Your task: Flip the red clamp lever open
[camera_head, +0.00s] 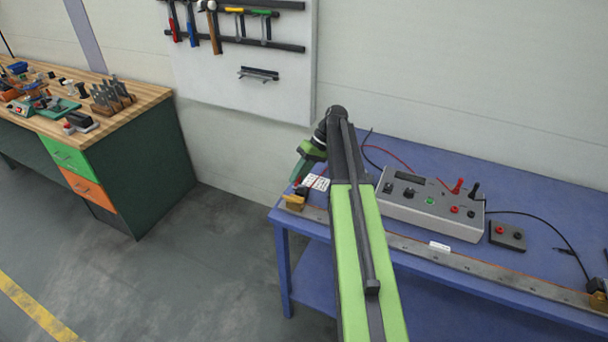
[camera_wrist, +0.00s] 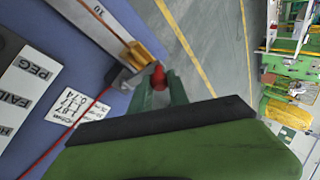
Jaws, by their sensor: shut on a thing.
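The red clamp lever (camera_wrist: 158,76) shows in the wrist view between the two green fingers of my gripper (camera_wrist: 159,88), which is shut on it. The fingers cover part of the lever. Its brass clamp block (camera_wrist: 148,48) sits just beyond the fingertips at the end of a metal rail. In the head view the brass block (camera_head: 294,202) is at the left front corner of the blue bench, and my gripper (camera_head: 297,178) reaches down just above it. Only a small bit of red shows there, so the lever's angle is hard to tell.
The blue bench (camera_head: 540,223) carries a grey meter box (camera_head: 430,205) with knobs, a small dark terminal box (camera_head: 507,235), loose cables and a printed card (camera_wrist: 77,105) beside the clamp. A wooden workbench (camera_head: 150,92) stands at left. Open floor (camera_head: 215,265) lies between them.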

